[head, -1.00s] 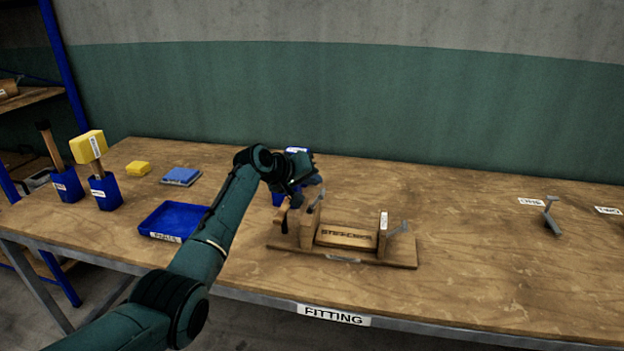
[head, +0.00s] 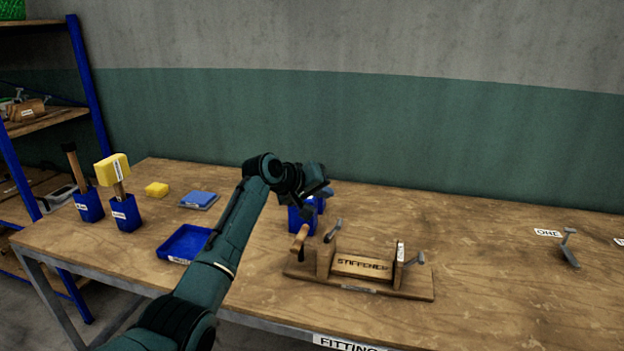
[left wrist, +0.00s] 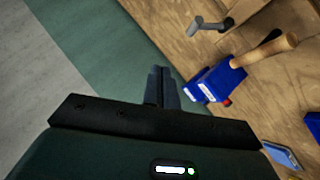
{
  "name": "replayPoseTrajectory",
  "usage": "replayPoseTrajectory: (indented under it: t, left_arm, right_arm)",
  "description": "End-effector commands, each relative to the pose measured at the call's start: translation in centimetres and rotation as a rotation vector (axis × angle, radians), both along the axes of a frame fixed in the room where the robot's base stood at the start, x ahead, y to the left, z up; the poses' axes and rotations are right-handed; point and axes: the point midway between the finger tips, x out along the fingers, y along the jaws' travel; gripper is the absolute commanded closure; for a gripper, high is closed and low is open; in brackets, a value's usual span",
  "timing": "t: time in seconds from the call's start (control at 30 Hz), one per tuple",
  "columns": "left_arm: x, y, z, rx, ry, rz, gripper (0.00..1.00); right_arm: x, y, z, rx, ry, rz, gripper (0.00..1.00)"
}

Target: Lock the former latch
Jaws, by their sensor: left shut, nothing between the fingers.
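The former is a wooden press (head: 361,266) marked "STIFFENER", standing on a flat wooden base near the table's front. A grey metal latch lever (head: 333,231) rises at its left end, tilted up to the right. Another grey lever (head: 415,260) sits at its right end. In the left wrist view a grey lever (left wrist: 208,26) shows at the top beside a piece of wood. My left gripper (head: 322,194) is shut and empty, in the air above and behind the former's left end, apart from it. Its closed fingers (left wrist: 161,88) also show in the left wrist view. My right gripper is not in view.
A blue holder (head: 302,218) with a wooden-handled tool (head: 299,241) stands close behind the former's left end. The table's right side is mostly clear.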

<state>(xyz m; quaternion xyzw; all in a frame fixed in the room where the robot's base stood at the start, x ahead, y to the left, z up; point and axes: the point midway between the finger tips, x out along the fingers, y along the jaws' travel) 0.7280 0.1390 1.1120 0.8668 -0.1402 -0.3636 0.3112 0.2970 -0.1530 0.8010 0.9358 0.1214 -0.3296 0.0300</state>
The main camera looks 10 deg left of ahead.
Motion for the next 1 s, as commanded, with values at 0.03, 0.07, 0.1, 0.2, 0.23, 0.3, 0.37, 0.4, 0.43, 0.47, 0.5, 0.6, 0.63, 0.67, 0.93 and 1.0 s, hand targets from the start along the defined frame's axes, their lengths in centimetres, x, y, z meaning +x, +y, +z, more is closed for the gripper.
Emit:
replayPoseTrajectory:
  t: [0.03,0.07,0.1,0.2,0.23,0.3,0.37,0.4,0.43,0.47,0.5,0.6,0.63,0.67,0.93,1.0]
  left_arm:
    - [-0.6,0.1,0.6,0.001,-0.007,-0.001,1.0]
    - [-0.9,0.2,1.0,0.001,-0.005,-0.002,1.0]
    - [-1.4,0.3,1.4,0.001,-0.006,-0.001,1.0]
    - [-2.6,0.6,2.6,0.001,-0.006,-0.001,1.0]
    - [-2.9,0.6,2.9,0.001,-0.005,-0.001,1.0]
    - [-3.6,0.8,3.5,0.001,-0.004,0.0,1.0]
    - [-4.1,0.9,4.1,0.001,-0.005,-0.001,1.0]
    - [-4.4,1.0,4.4,0.001,-0.005,-0.001,1.0]
    - [-4.6,1.0,4.6,0.0,-0.004,0.0,1.0]
    - [-4.8,1.0,4.7,0.0,-0.002,0.0,1.0]
    - [-4.9,1.1,4.9,-0.001,-0.003,0.0,1.0]
    - [-5.2,1.1,5.1,0.0,-0.002,0.0,1.0]
    - [-5.2,1.1,5.2,0.0,-0.001,-0.001,1.0]
    - [-5.2,1.1,5.2,0.0,-0.001,-0.001,1.0]
    - [-5.2,1.1,5.0,0.001,0.0,0.0,1.0]
    - [-5.4,1.2,3.8,0.01,0.002,0.004,1.0]
  right_arm:
    - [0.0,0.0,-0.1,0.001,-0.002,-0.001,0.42]
    - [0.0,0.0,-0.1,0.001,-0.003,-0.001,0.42]
    - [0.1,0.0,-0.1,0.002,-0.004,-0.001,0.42]
    - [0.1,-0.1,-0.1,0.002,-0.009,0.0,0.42]
    - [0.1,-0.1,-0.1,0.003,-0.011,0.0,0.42]
    - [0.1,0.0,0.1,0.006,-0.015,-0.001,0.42]
    - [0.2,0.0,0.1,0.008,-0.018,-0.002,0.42]
    - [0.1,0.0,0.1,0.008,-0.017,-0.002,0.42]
    - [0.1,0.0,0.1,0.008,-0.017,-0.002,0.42]
    - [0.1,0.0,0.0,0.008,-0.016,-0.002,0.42]
    - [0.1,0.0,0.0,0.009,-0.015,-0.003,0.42]
    - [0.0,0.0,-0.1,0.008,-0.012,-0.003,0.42]
    - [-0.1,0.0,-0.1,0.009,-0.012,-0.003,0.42]
    - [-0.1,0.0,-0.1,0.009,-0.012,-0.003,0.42]
    - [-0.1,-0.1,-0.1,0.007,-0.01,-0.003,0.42]
    - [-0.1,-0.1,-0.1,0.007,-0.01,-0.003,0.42]
